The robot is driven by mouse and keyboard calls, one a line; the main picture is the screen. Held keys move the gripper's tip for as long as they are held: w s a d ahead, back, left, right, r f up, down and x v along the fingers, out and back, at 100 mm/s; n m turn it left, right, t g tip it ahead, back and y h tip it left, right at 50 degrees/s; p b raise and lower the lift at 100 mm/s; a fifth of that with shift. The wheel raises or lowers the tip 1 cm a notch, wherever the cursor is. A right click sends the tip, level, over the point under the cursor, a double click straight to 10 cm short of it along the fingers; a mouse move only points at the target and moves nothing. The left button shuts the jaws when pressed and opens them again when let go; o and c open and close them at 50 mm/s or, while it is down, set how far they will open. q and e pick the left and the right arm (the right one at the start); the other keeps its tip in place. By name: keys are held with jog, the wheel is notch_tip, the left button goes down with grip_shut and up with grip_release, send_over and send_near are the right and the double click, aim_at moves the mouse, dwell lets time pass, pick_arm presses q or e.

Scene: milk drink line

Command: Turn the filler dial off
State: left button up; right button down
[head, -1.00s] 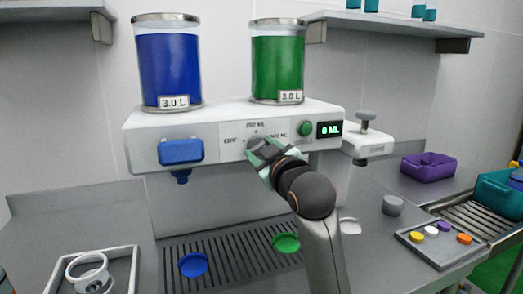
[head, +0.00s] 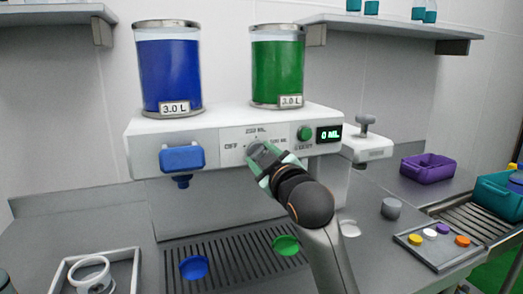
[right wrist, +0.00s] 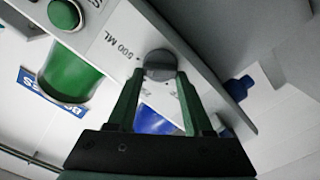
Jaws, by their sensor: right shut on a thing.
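The filler machine (head: 225,150) has a front panel with a small grey dial, labelled OFF on its left, 250 ML above and 500 ML on its right. My right gripper (head: 263,154) is at the panel and largely covers the dial in the head view. In the right wrist view, the round grey dial (right wrist: 160,64) sits between the two green fingertips, and the gripper is shut on it. Which label the dial points to cannot be made out. The display (head: 329,133) reads 0 ML. My left gripper is not in view.
A green button (head: 304,133) is just right of the dial, and a blue spout block (head: 182,157) is to its left. Blue (head: 169,75) and green (head: 277,70) tanks stand on top. A drip grate (head: 225,262) lies below.

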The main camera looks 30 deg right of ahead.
jog(key=n+p, duration=0.5)
jog(key=shift+n, duration=0.3)
jog(key=shift+n+p, duration=0.8)
jog(key=shift+p, duration=0.15)
jog(key=shift+a+f+n+p, duration=0.1)
jog(key=shift+n+p, duration=0.4)
jog(key=shift+n, duration=0.4)
jog(key=shift+f+n, duration=0.1)
jog(key=shift+n, duration=0.9)
jog(key=n, duration=0.4)
jog(key=shift+f, duration=0.15)
jog(key=n, duration=0.7)
jog(key=shift+f, duration=0.1)
jog(key=shift+d, duration=0.2)
